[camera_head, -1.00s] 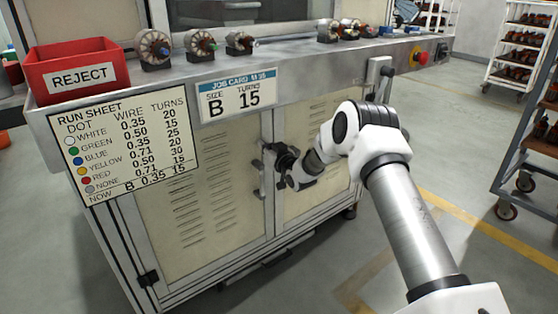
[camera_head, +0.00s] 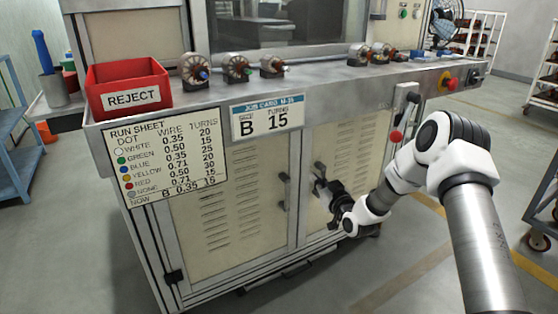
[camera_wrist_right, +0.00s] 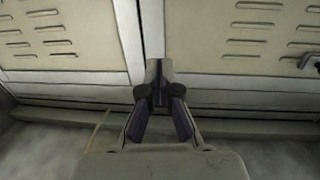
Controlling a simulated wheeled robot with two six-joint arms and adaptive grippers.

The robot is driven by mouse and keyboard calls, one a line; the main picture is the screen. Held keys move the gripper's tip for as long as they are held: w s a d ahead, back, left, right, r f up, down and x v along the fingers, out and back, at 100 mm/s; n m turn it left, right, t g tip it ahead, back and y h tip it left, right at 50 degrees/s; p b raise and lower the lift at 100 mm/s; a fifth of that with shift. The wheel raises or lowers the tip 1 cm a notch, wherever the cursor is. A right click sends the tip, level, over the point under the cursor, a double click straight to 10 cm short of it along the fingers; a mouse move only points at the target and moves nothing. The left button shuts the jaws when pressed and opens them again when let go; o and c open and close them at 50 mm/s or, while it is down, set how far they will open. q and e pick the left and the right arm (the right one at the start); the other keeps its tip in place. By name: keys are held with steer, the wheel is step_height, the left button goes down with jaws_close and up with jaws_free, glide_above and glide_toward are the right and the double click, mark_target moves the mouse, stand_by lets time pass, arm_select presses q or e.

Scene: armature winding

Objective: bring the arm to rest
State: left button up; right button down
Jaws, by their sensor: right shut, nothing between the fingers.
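My right arm (camera_head: 478,235) comes in from the right in the head view. Its gripper (camera_head: 322,190) is shut and empty, in front of the cabinet's right door, to the right of a door handle (camera_head: 285,190). In the right wrist view the same gripper (camera_wrist_right: 159,75) has its fingertips together, with the cabinet doors (camera_wrist_right: 75,50) and the gap between them behind it. I cannot tell how far the fingertips stand from the door. My left gripper is not in view.
The machine bench (camera_head: 310,85) carries a red REJECT bin (camera_head: 128,92) and several armatures (camera_head: 236,67). A run sheet (camera_head: 165,160) and a job card (camera_head: 267,118) hang on its front. A red knob (camera_head: 396,136) is near my right forearm.

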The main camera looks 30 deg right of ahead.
steer(key=shift+f, duration=0.15)
steer(key=s+a+f+n+g+y, duration=0.25)
steer(key=s+a+f+g, duration=0.2)
steer(key=a+f, duration=0.95)
steer(key=s+a+f+g, duration=0.3)
steer(key=s+f, duration=0.2)
steer(key=s, duration=0.4)
steer(key=s+a+f+g, duration=0.3)
steer(key=s+a+f, duration=0.15)
steer(key=s, duration=0.45)
steer(key=s+a+f+g, duration=0.3)
steer(key=s+f, duration=0.2)
steer(key=s, duration=0.3)
steer(key=s+d+r+m+g, duration=0.15)
steer(key=s+g, duration=0.35)
steer(key=s, duration=0.8)
step_height(320, 180, up, 24)
steer(key=p, duration=2.4)
steer(key=shift+w+h+p, duration=0.35)
steer(key=shift+w+h, duration=0.1)
steer(key=shift+t, duration=0.25)
